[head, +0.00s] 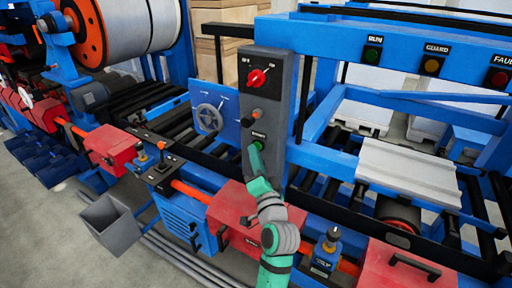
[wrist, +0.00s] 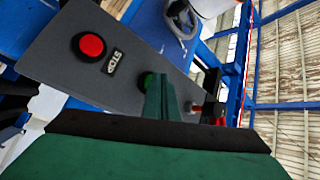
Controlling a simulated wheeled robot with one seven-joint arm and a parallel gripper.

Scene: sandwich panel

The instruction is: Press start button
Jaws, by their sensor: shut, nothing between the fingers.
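The grey control panel (head: 285,100) stands upright on the blue machine frame. The round green start button (head: 258,139) is low on its face, under a small label. My green gripper (head: 255,152) is shut and empty, with its tip at the lower part of this button. In the wrist view, the shut fingers (wrist: 158,92) point at the panel and partly cover the green button (wrist: 146,80). I cannot tell whether the tip touches or presses it. A red button (wrist: 91,46) with a STOP label sits apart from the fingers on the same panel; my gripper and arm hide it in the head view.
A red rotary switch (head: 257,77) and an orange-tipped lever (head: 257,113) are higher on the panel. A handwheel (head: 209,118) is to its left. Open floor is at lower left.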

